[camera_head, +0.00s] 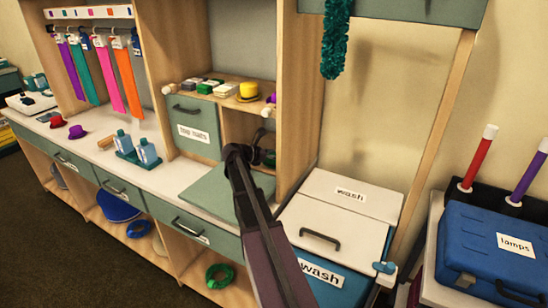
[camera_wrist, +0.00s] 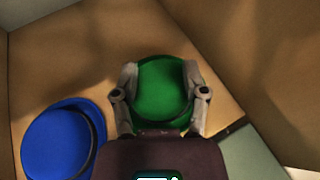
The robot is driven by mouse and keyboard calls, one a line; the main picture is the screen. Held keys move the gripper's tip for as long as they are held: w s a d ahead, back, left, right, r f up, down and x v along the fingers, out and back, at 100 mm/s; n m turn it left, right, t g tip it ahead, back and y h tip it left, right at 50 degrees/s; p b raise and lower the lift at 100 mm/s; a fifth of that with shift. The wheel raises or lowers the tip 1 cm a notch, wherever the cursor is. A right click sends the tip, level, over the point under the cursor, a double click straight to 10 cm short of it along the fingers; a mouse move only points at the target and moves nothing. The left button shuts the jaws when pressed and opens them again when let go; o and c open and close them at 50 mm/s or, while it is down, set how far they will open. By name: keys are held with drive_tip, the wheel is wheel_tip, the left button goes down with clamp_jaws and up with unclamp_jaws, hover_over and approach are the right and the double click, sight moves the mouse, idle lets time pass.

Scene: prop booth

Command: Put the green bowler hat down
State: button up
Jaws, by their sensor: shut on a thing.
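The green bowler hat (camera_wrist: 162,88) is between the two fingers of my gripper (camera_wrist: 160,95) in the wrist view, with a finger against each side. My gripper is shut on it. A wooden surface shows behind the hat; I cannot tell whether the hat touches it. In the head view my gripper (camera_head: 262,156) is at the mouth of an open wooden cubby, right of the grey-green drawer. The hat cannot be made out clearly there.
A blue hat (camera_wrist: 62,142) with a dark band lies left of the green one. A yellow hat (camera_head: 249,91) and small boxes stand on the shelf above the cubby. A grey-green board (camera_head: 212,192) lies on the counter below.

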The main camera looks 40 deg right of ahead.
drive_tip(key=shift+f, duration=0.15)
drive_tip(key=o, duration=0.9)
drive_tip(key=shift+r, duration=0.25)
drive_tip(key=p+v, duration=0.4)
drive_tip(key=v, duration=0.8)
